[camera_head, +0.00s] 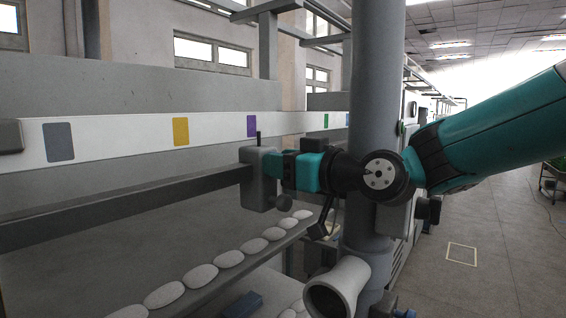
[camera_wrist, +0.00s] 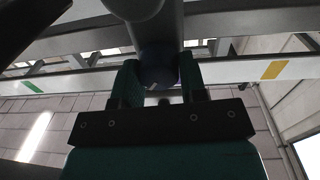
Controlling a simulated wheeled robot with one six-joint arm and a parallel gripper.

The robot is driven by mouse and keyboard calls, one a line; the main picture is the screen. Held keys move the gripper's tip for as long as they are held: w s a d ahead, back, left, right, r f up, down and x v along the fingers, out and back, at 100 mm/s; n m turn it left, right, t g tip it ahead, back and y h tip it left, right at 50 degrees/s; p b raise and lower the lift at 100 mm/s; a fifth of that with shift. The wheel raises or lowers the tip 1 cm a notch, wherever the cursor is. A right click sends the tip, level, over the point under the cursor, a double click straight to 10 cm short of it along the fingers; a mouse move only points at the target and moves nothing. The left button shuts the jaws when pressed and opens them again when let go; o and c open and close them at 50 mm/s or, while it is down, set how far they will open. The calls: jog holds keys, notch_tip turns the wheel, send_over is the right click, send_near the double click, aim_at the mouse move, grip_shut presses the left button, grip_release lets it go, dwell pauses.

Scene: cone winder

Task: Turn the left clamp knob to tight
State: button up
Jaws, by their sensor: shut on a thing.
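The left clamp is a grey block (camera_head: 256,178) on the dark rail, with a thin black pin standing up from its top. My teal gripper (camera_head: 283,168) reaches it from the right, level with the block's upper part. In the wrist view my gripper (camera_wrist: 159,82) has a finger on each side of a dark rounded knob (camera_wrist: 158,66) and is shut on it. My fingers hide this knob in the head view, and its turn angle cannot be read. A grey round part (camera_head: 284,203) sticks out lower on the block, below my gripper.
A dark rail (camera_head: 120,205) runs left from the clamp under a white strip (camera_head: 110,140) with coloured marks. Pale oval pieces (camera_head: 200,275) lie in a row below. A thick grey post (camera_head: 372,120) stands close to my arm. Open floor (camera_head: 500,240) lies at right.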

jog(key=shift+f+b, duration=0.1)
jog(key=shift+b, duration=0.3)
jog(key=b, duration=0.2)
jog(key=n+b, duration=0.1)
jog(key=b, duration=0.1)
jog(key=shift+f+n, duration=0.3)
jog(key=n+b, duration=0.1)
jog(key=b, duration=0.2)
jog(key=shift+f+n, duration=0.1)
jog(key=shift+n, duration=0.2)
jog(key=n+b, duration=0.2)
jog(key=b, duration=0.3)
jog(key=shift+n+b, duration=0.35)
jog(key=shift+n, duration=0.05)
jog(key=shift+r+n+b, duration=0.35)
jog(key=shift+n+b, duration=0.45)
jog(key=shift+b, duration=0.4)
jog(key=shift+r, duration=0.1)
jog(key=o, duration=0.9)
jog(key=shift+s, duration=0.1)
jog(key=shift+o, duration=0.2)
